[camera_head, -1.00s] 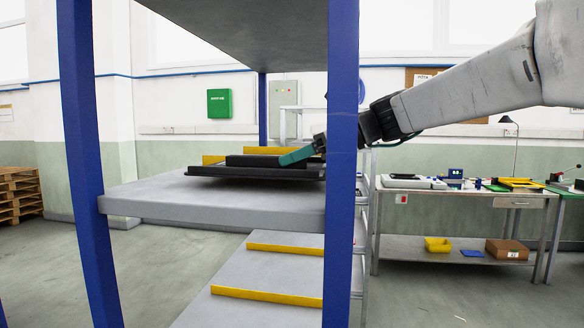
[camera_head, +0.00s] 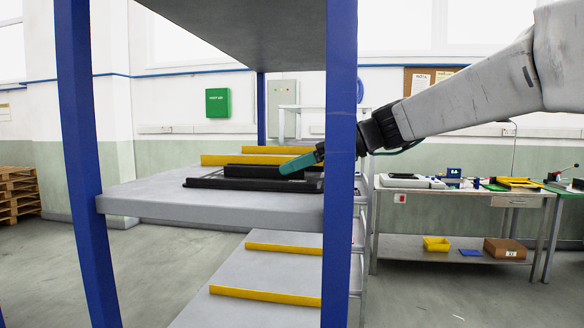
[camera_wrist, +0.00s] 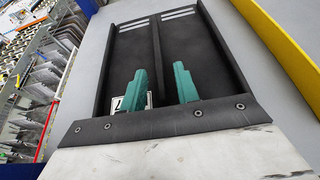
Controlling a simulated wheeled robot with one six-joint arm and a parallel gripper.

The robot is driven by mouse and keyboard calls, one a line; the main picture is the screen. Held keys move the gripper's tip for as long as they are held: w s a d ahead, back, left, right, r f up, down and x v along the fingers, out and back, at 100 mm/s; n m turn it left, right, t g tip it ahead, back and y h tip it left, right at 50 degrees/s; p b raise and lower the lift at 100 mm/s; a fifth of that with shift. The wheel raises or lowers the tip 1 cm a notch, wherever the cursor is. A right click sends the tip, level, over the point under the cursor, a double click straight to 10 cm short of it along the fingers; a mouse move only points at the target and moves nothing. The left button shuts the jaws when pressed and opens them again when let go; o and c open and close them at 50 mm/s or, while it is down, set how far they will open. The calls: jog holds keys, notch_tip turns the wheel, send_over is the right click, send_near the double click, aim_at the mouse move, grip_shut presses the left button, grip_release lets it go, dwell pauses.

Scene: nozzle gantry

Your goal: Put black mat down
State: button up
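The black mat (camera_head: 205,183) looks like a flat tray with raised edges and a raised middle rib. It appears to lie flat on the grey upper shelf (camera_head: 150,200) of the blue-posted rack. My gripper (camera_head: 290,166) reaches in from the right over the mat, its teal fingers low at the raised part. In the wrist view the black mat (camera_wrist: 200,55) fills the middle. My gripper's fingers (camera_wrist: 161,88) stand on either side of the rib, with a small gap visible on each side. The blue post hides part of the wrist.
Yellow strips (camera_head: 225,160) run along the shelf behind the mat. A lower grey shelf (camera_head: 245,272) has two yellow strips. A blue post (camera_head: 340,220) stands close by my arm, and another shelf board (camera_head: 240,30) hangs above. A workbench (camera_head: 460,190) stands at the right.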

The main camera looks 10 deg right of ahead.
jog(key=v, duration=1.1)
jog(key=shift+d, duration=0.1)
